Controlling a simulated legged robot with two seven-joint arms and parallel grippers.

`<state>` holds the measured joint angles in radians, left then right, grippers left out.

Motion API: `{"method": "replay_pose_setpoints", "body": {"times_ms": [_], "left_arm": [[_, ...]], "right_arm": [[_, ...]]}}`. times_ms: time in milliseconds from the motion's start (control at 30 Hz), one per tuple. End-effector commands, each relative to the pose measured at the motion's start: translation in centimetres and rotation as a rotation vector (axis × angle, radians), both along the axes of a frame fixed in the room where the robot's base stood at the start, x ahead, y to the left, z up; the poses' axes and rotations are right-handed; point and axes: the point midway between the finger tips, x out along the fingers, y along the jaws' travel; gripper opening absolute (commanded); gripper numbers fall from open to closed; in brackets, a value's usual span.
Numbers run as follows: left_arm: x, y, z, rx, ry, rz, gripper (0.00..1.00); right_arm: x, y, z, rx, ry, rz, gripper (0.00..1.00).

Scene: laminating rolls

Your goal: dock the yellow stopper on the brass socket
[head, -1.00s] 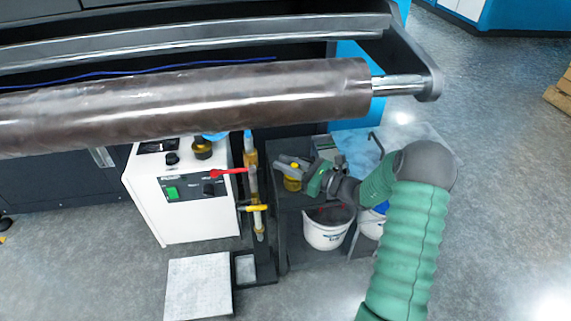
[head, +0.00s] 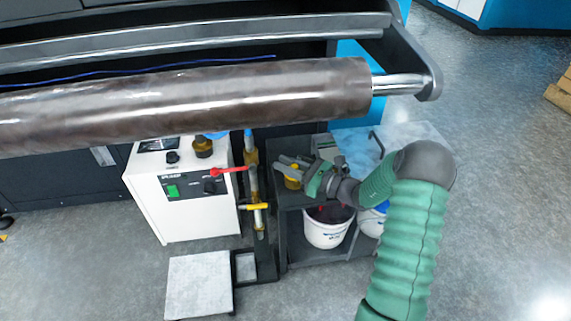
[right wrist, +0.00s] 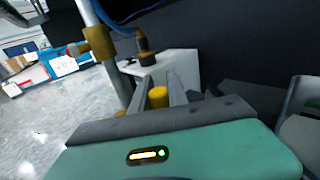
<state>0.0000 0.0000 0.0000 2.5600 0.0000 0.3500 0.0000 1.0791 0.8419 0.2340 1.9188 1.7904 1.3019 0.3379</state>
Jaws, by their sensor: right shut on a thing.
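The yellow stopper (head: 293,183) is a short yellow cylinder. My right gripper (head: 285,164) is shut on it, above the dark shelf unit's left side. In the right wrist view the stopper (right wrist: 158,97) shows between the two grey fingers (right wrist: 159,90). A brass-coloured round fitting with a dark base (head: 203,147) stands on top of the white pump box, left of the gripper and apart from it. It looks like the brass socket, and it also shows in the right wrist view (right wrist: 147,56), beyond the fingers. My left gripper is not in view.
A large brown roll (head: 190,100) spans above. A white bucket (head: 327,229) sits below the gripper.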

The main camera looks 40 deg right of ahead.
Motion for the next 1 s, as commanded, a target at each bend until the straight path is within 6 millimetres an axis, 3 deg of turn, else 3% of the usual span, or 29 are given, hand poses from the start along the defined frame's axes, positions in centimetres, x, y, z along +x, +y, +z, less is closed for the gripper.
{"method": "replay_pose_setpoints", "body": {"times_ms": [233, 267, 333, 667, 1000], "left_arm": [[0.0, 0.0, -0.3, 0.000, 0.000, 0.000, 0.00], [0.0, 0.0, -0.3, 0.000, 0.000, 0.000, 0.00], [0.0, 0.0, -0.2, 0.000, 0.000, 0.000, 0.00], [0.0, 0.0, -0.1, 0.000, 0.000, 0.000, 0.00], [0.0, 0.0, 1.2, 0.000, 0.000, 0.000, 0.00]], "right_arm": [[0.0, 0.0, -0.5, 0.000, 0.000, 0.000, 0.00], [0.0, 0.0, -0.5, 0.000, 0.000, 0.000, 0.21], [0.0, 0.0, -0.5, 0.000, 0.000, 0.000, 0.29], [-0.3, -0.2, -0.4, 0.000, 0.001, -0.001, 0.29], [-3.3, -1.3, -0.3, 0.000, 0.001, -0.002, 0.29]]}}
